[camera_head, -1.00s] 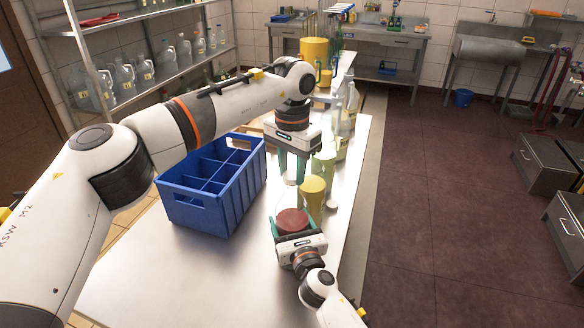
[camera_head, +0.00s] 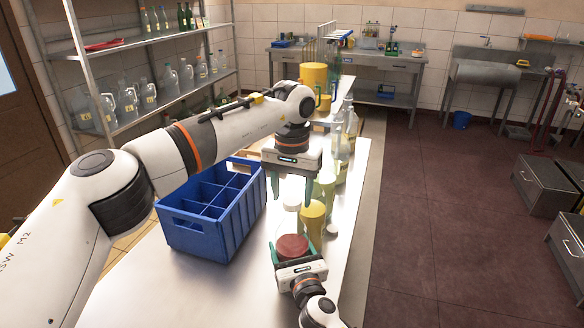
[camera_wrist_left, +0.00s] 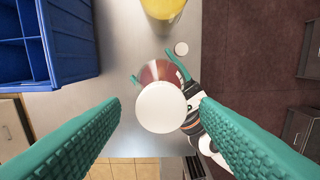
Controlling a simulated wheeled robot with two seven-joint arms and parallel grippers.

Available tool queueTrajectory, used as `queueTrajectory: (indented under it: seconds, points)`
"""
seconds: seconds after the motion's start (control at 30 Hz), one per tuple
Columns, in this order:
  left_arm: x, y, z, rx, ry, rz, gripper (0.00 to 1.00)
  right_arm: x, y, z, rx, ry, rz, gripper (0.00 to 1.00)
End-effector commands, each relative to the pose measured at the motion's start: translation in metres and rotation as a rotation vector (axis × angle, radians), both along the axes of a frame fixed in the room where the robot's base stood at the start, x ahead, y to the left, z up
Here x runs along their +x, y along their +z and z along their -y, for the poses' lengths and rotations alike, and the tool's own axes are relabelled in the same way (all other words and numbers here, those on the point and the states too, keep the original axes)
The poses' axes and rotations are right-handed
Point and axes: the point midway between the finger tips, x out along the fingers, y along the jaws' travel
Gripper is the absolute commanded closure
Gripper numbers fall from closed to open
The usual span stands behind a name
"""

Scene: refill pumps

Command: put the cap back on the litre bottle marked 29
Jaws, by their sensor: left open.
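A clear bottle (camera_head: 292,247) with dark red liquid stands at the front of the table. Its number cannot be read. A white round cap (camera_wrist_left: 161,107) is in the middle of the left wrist view, over the bottle's top; how well it is seated cannot be told. The cap also shows in the head view (camera_head: 291,196). My left gripper (camera_head: 291,202) is open, pointing down, with its green fingers on either side of the cap and apart from it. My right gripper (camera_head: 296,250) has its fingers on both sides of the bottle's body and appears to hold it.
A blue divided crate (camera_head: 210,215) stands left of the bottle. A yellow-filled vessel (camera_head: 312,222) stands close behind it. A small white disc (camera_wrist_left: 181,49) lies on the table beside that vessel. The table front left is bare.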

Motion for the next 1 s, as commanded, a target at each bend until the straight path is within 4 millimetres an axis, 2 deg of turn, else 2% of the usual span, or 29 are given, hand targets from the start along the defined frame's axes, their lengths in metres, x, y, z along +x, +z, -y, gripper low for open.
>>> queueTrajectory:
  seconds: [1.0]
  points:
    - [0.002, 0.039, 0.001, -0.005, 2.126, 0.004, 0.44, 0.000, -0.002, 0.000, -0.002, -0.001, -0.004, 0.91]
